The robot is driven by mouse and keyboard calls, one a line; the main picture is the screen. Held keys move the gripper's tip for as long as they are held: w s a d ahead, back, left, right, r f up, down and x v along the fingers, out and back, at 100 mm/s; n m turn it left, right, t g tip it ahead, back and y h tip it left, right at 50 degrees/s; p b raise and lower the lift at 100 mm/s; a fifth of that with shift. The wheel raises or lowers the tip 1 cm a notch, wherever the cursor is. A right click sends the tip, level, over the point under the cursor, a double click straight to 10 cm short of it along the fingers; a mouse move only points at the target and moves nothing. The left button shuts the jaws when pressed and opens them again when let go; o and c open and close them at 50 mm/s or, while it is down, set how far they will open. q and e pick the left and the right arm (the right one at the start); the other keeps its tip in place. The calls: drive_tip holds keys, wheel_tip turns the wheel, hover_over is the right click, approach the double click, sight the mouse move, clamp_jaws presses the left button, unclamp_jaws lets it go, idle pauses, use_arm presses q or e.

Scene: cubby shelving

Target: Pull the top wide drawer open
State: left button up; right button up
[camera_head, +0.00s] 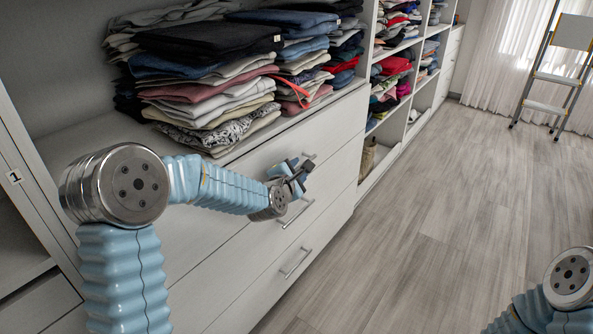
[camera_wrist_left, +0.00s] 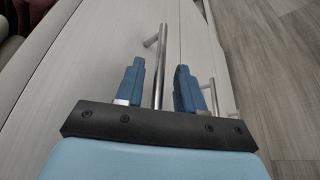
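The top wide drawer (camera_head: 240,165) is the upper of three pale drawer fronts below the clothes shelf. It looks flush with the unit. Its metal bar handle (camera_head: 309,156) is mostly hidden behind my left gripper (camera_head: 297,169). In the left wrist view, the handle (camera_wrist_left: 159,65) runs between the two blue fingers of my left gripper (camera_wrist_left: 160,75). The fingers are apart, with visible gaps on both sides of the bar. My right gripper is out of view; only part of my right arm shows at the lower right.
The middle drawer's handle (camera_head: 295,213) and the lower drawer's handle (camera_head: 296,263) are below. Folded clothes (camera_head: 215,75) lie on the shelf above. The wooden floor (camera_head: 450,200) to the right is clear. A stepladder (camera_head: 553,80) stands far off.

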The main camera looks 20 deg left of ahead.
use_arm(q)
drive_tip(key=shift+c, duration=0.2)
clamp_jaws()
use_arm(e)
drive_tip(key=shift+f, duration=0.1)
